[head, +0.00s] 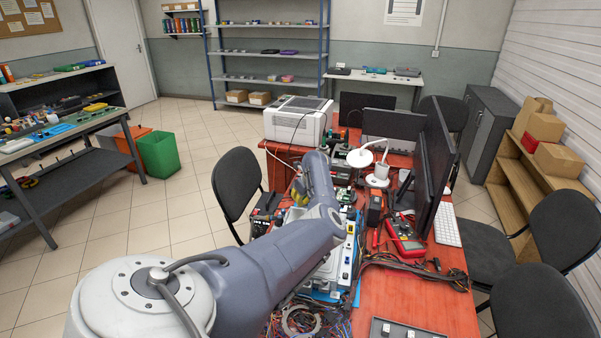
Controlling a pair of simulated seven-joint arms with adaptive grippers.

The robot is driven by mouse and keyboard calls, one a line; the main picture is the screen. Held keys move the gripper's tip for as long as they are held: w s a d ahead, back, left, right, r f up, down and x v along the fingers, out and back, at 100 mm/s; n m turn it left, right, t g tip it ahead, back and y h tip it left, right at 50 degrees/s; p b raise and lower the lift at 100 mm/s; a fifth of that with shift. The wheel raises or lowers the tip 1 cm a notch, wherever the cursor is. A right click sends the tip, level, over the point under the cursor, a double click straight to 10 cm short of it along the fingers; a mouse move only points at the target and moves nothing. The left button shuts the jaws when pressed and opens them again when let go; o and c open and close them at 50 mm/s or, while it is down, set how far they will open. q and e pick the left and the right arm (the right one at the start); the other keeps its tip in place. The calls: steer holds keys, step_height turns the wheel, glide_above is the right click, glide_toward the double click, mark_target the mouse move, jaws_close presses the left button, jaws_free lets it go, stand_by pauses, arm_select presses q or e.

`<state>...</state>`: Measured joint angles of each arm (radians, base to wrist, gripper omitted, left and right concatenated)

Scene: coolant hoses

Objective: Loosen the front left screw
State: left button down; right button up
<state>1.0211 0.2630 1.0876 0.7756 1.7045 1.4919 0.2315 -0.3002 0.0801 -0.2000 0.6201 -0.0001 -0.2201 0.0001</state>
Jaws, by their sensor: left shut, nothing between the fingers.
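My left arm (265,260) comes in from the lower left and reaches over the red table (405,290). My left gripper is at the far end of this arm, mostly hidden by the arm links; it is shut and empty. A white and blue casing (349,255) stands on the table just right of the arm, partly covered by it. The front left screw cannot be made out, and neither can the coolant hoses. My right gripper is not in view.
The table's front right is mostly bare.

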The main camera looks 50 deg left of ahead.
arm_select(q)
steer(key=n+g, duration=0.1)
steer(key=n, duration=0.2)
steer(key=shift+d+f, duration=0.1)
steer(key=shift+w+n+g+h, duration=0.1)
steer(key=shift+n+g+h, duration=0.3)
steer(key=shift+n, duration=0.5)
stand_by(0.4)
steer(key=c, duration=1.3)
jaws_free()
steer(key=shift+w+r, duration=0.1)
steer(key=shift+r, duration=0.1)
steer(key=shift+v, duration=5.85)
steer(key=shift+d+f, duration=0.1)
steer(key=shift+d, duration=0.05)
